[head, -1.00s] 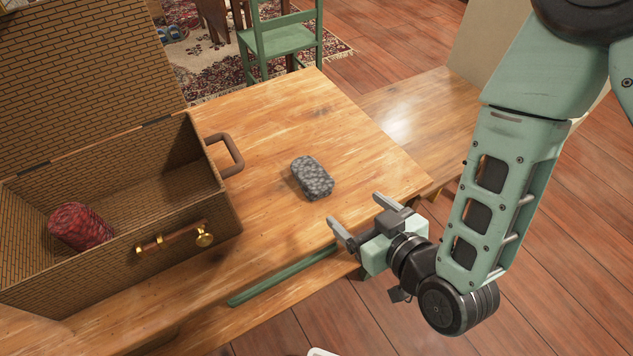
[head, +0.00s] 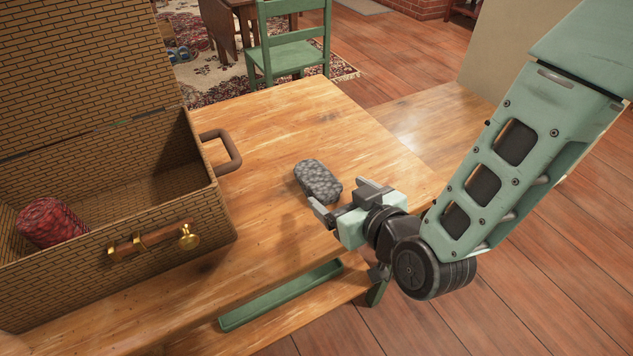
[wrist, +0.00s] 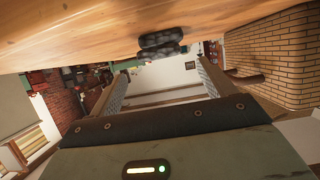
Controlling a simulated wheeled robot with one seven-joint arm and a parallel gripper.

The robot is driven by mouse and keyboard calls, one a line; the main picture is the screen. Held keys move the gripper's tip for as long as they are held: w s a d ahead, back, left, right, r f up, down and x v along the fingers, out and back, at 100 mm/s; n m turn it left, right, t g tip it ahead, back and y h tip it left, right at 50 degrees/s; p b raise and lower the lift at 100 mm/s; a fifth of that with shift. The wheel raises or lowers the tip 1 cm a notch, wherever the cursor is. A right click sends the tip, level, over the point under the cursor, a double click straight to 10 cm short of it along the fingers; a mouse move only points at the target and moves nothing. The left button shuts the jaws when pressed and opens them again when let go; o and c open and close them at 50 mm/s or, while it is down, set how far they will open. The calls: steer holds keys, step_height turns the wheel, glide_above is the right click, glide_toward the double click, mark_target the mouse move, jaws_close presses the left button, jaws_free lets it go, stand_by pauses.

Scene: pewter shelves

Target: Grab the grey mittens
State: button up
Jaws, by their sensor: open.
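The grey mittens (head: 316,179) lie as a speckled, folded bundle on the wooden table, right of the open case. In the wrist view the mittens (wrist: 160,42) show as two dark stacked rolls on the table surface, beyond the fingers. My gripper (head: 343,197) is open and empty, just on the near right side of the mittens. Its fingers point toward them, with one fingertip close to their near end. Whether a fingertip touches them I cannot tell. In the wrist view my gripper (wrist: 160,85) has its fingers wide apart with nothing between them.
An open brick-patterned case (head: 215,215) stands on the left of the wooden table (head: 290,120), with a red rolled item (head: 50,222) inside. Its handle (head: 222,150) juts toward the mittens. A green chair (head: 290,50) stands behind the table. The table beyond the mittens is clear.

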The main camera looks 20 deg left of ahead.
mark_target(326, 189)
steer(key=shift+s+f+x, duration=0.1)
steer(key=shift+s+x, duration=0.05)
steer(key=shift+x, duration=1.35)
steer(key=shift+s+f+x, duration=0.1)
steer(key=shift+f+x, duration=0.05)
steer(key=shift+x, duration=1.3)
steer(key=shift+a, duration=0.1)
steer(key=c, duration=1.1)
